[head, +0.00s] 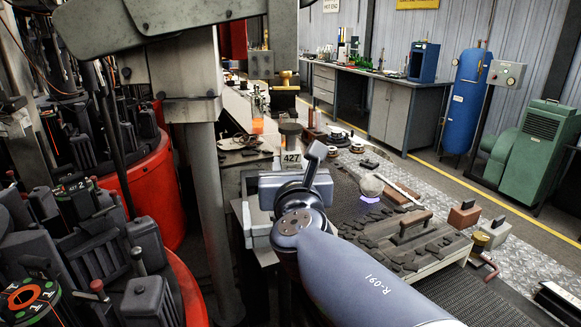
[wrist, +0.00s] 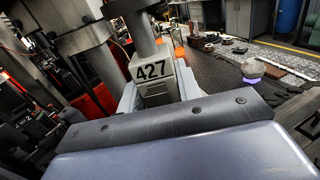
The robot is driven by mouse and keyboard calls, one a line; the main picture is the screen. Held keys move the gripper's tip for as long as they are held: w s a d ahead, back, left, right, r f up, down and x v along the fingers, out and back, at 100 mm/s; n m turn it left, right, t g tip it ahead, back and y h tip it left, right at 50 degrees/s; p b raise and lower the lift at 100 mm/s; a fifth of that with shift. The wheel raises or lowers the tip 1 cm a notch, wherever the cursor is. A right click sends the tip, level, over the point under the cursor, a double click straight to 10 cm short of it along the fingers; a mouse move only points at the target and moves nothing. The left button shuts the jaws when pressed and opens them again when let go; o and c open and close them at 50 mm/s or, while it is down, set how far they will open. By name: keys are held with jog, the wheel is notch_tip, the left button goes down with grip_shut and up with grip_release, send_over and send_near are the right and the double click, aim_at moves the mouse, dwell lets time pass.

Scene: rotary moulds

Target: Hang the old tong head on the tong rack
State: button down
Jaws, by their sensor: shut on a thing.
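The old tong head (head: 291,159) appears to be the grey block marked 427, with a round post above it. In the wrist view the tong head (wrist: 152,77) stands just beyond my gripper's wide grey body, with pale finger-like parts on both sides. My gripper (head: 286,187) is shut on it and holds it raised, label facing the cameras. The fingertips are largely hidden by the gripper body and the wrist. I cannot make out the tong rack for certain in either view.
A large grey column (head: 205,190) stands close left of the tong head, with red rotary moulds (head: 165,180) behind and left. A bench (head: 395,262) with dark scraps and a grey ball lies right. Cabinets (head: 392,110) and a blue tank (head: 467,98) stand farther back.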

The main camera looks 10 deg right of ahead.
jog(key=shift+r, duration=0.1)
jog(key=s+a+p, duration=0.1)
jog(key=s+p, duration=0.3)
jog(key=s, duration=0.6)
jog(key=shift+a+p, duration=0.2)
jog(key=shift+p, duration=0.1)
dwell(1.1)
jog(key=shift+w, duration=0.15)
